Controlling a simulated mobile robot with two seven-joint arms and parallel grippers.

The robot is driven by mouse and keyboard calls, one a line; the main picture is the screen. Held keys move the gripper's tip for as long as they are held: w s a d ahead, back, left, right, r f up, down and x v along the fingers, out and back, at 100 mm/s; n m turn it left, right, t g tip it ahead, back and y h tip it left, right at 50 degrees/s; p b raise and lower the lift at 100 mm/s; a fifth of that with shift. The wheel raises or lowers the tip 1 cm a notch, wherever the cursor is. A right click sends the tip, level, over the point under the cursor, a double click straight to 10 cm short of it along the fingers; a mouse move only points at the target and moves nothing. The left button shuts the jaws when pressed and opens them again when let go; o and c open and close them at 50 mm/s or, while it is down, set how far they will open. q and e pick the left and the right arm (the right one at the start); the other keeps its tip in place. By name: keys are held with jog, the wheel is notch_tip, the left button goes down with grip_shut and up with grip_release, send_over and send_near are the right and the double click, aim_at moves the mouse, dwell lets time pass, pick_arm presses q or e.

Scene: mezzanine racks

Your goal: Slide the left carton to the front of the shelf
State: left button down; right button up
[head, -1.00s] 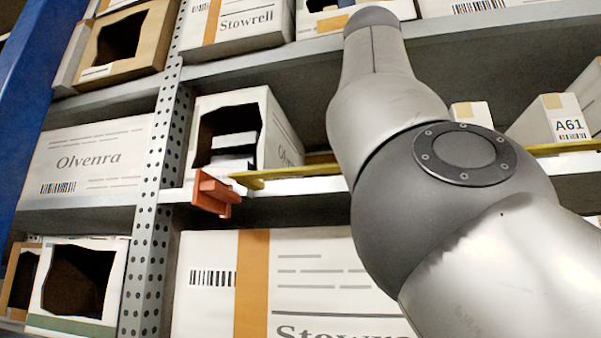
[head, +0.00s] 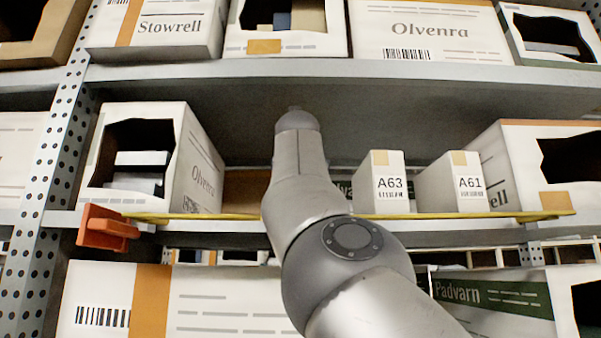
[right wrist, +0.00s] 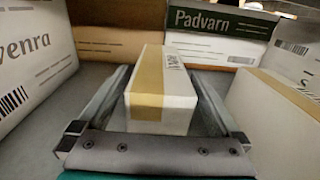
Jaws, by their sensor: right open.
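In the right wrist view a white carton (right wrist: 158,112) with a tan tape band stands between the two fingers of my right gripper (right wrist: 160,84). The gripper is open, with a finger along each side of the carton; whether they touch it I cannot tell. In the head view my right arm reaches into the middle shelf and hides the gripper and this carton. To the right of the arm stand the A63 carton (head: 382,182) and the A61 carton (head: 452,182), near the shelf front. My left gripper is not in view.
A yellow bar (head: 450,216) runs along the shelf front, with an orange bracket (head: 105,228) at its left end. A torn-open Olvenra box (head: 203,170) stands left. A Padvarn box (right wrist: 220,35) is behind, and another taped carton (right wrist: 270,120) is close right.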

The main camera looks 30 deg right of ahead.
grip_shut()
dwell(0.8)
